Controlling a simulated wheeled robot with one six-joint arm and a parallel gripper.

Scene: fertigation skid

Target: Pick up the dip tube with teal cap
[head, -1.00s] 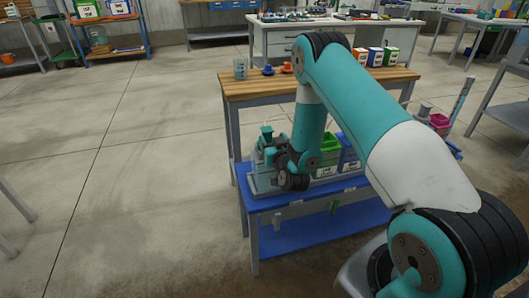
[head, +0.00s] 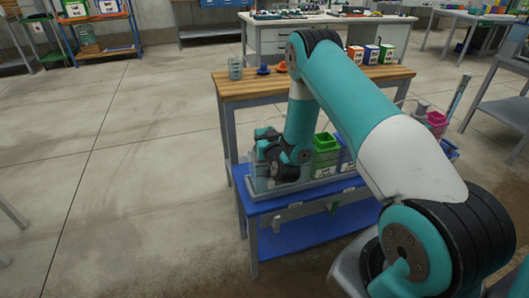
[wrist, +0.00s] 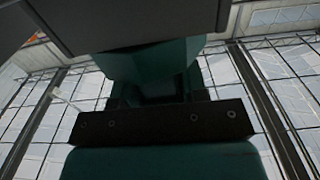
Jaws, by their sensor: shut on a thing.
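My gripper (wrist: 160,120) shows close up in the wrist view as a dark bolted bar between teal parts. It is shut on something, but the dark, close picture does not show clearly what. A tapered teal shape (wrist: 155,65) stands above the bar; I cannot tell whether it is the cap or part of my gripper. In the head view my arm bends down over the blue-topped skid bench, and its dark wrist hides the gripper's fingertips. A teal piece (head: 265,133) shows just beyond the wrist. I cannot make out a dip tube there.
The blue bench (head: 262,207) has a lower blue shelf (head: 300,238). A green bin (head: 325,145) stands right of my wrist. Behind is a wooden-topped table (head: 245,88) with a clear beaker (head: 235,68) and several small boxes. The floor at left is clear.

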